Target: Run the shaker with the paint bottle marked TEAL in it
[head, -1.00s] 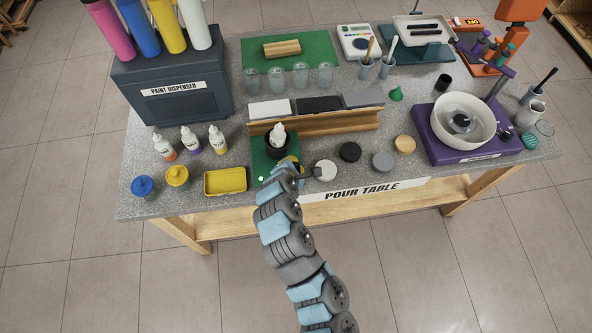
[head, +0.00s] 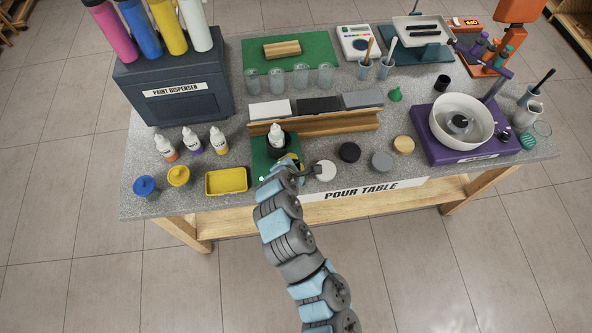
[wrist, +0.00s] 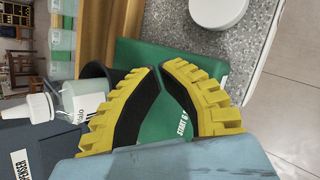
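The green shaker base (head: 260,145) stands at the front middle of the table. Its black cup holder (head: 288,151) holds a white-capped bottle (head: 276,131), upright. In the wrist view the same bottle (wrist: 78,98) has a label I cannot read fully. My gripper (head: 291,166) is over the front right of the shaker. In the wrist view its yellow and black fingers (wrist: 163,66) have their tips close together with nothing between them. A START marking (wrist: 182,127) shows on the green surface behind the fingers, partly hidden. A small pale light (head: 262,179) shows at the base's front left.
Several white-capped bottles (head: 192,141) stand left of the shaker, behind a yellow tray (head: 226,181). A wooden rack (head: 335,121) runs behind it. Round pucks, the nearest a white one (head: 325,171), lie to the right. A purple spinner (head: 450,148) stands farther right.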

